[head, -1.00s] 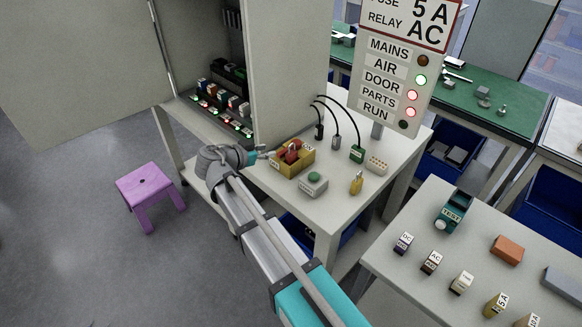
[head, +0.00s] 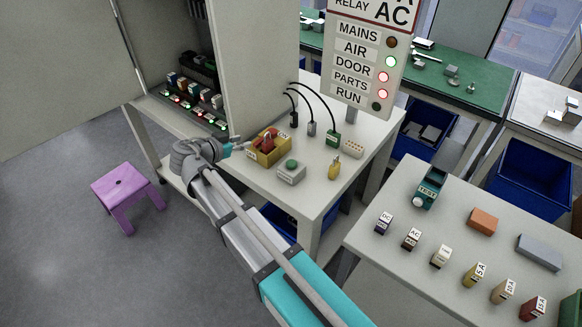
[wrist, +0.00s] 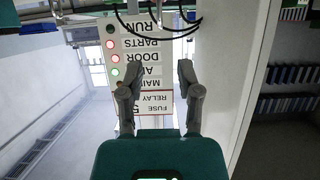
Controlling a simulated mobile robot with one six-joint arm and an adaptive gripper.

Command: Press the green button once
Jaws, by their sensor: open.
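The green button (head: 291,164) is a small round cap on a light grey box (head: 290,175) on the white table, beside a yellow box. My gripper (head: 234,148) is left of the yellow box, near the edge of the cabinet door, and apart from the green button. In the wrist view my gripper (wrist: 157,85) has its two fingers spread with nothing between them. Behind them the sign panel (wrist: 147,70) appears upside down. The green button cannot be made out in the wrist view.
The yellow box (head: 266,153) holds a red item and stands between my gripper and the button box. The open cabinet door (head: 250,70) rises behind. A yellow padlock (head: 334,170) and black-cabled plugs (head: 312,129) are on the table. A purple stool (head: 122,187) stands left on the floor.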

